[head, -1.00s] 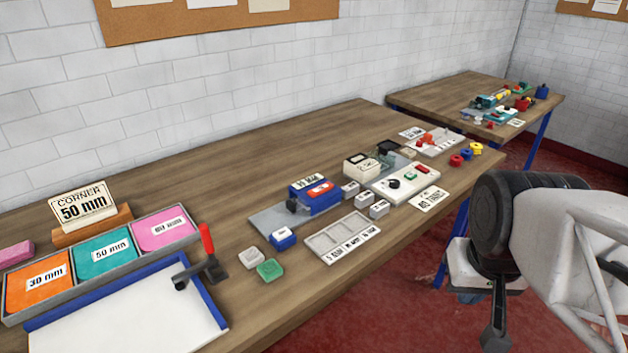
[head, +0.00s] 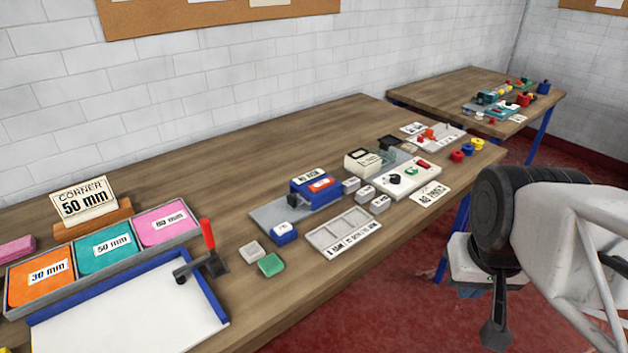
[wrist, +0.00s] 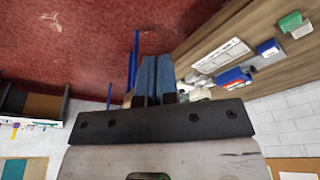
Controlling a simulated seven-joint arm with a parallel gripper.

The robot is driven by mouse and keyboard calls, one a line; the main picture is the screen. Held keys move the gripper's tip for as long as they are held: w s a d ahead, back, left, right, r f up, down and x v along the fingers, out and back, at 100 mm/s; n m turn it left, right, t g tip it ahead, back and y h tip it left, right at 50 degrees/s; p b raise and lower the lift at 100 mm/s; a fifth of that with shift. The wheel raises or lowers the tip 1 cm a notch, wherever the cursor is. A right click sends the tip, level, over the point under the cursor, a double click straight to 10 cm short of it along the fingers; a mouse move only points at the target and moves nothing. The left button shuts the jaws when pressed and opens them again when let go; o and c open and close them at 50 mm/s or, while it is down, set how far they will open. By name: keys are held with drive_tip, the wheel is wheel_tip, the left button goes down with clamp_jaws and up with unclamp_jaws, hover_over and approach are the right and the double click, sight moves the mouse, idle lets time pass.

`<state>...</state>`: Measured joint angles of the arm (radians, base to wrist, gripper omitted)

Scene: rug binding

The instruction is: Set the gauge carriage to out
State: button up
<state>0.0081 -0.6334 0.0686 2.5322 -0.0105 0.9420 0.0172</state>
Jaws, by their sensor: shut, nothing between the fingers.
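A blue device with a red-and-white top (head: 318,188) stands on a grey plate (head: 268,212) on the long bench. A small blue block with a white label (head: 284,233) sits at the plate's front edge. A red piece on a pale base (head: 428,134) lies farther right. I cannot tell which of these is the gauge carriage, and no setting is readable. My gripper (head: 496,335) hangs off the bench's front side, well away from these things. In the wrist view its blue-grey fingers (wrist: 152,76) are together and empty; the blue device (wrist: 233,77) shows at the right.
A white sectioned tray (head: 345,232), grey and green blocks (head: 271,264), and a white panel with buttons (head: 407,180) crowd the bench front. A red-handled clamp (head: 208,240) stands upright at the left. Open red floor lies under my gripper; a second bench (head: 440,90) is behind.

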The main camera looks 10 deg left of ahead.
drive_tip(key=o, duration=0.4)
drive_tip(key=shift+w, duration=0.1)
drive_tip(key=n+g, duration=0.3)
drive_tip(key=n, duration=0.6)
hover_over(292, 197)
drive_tip(key=f, duration=1.3)
drive_tip(key=shift+s+d+f, duration=0.1)
drive_tip(key=shift+s+d, duration=0.1)
drive_tip(key=shift+w+a+f, duration=0.1)
drive_tip(key=shift+a+f, duration=0.15)
drive_tip(key=shift+f, duration=0.1)
drive_tip(key=shift+f, duration=3.75)
